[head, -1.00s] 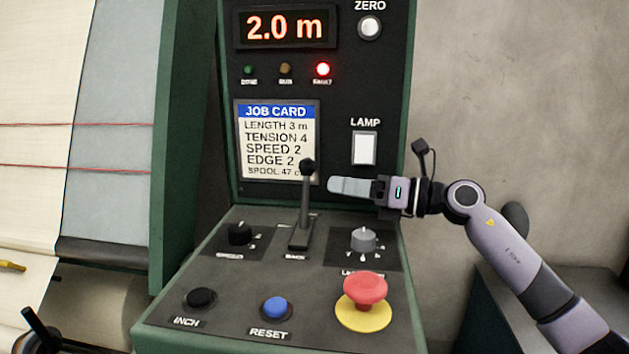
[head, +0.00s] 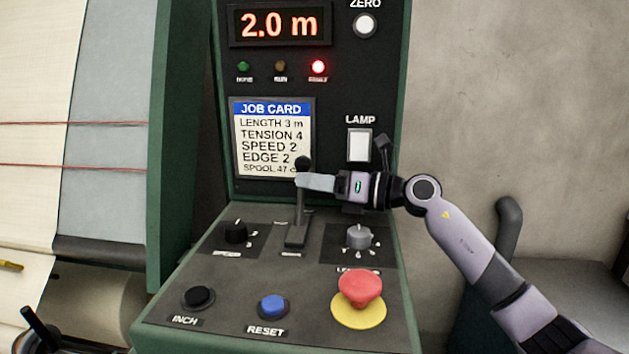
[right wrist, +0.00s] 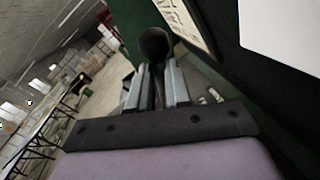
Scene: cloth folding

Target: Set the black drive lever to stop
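The black drive lever (head: 300,215) stands upright from its slot on the sloped panel, with a dark round knob on top. My right gripper (head: 302,181) reaches in from the right, its fingertips at the lever just below the knob. In the right wrist view the lever's knob (right wrist: 155,43) shows past the fingertips, and its shaft lies between the two fingers of my right gripper (right wrist: 157,85). The fingers stand apart, with narrow gaps beside the shaft; firm contact is not visible. The lever's slot labels are too small to read.
Around the lever are a black knob (head: 235,232), a grey knob (head: 359,237), a black INCH button (head: 198,297), a blue RESET button (head: 272,306) and a red mushroom button (head: 360,288). The job card (head: 272,138) is behind the lever. A red light (head: 318,67) glows.

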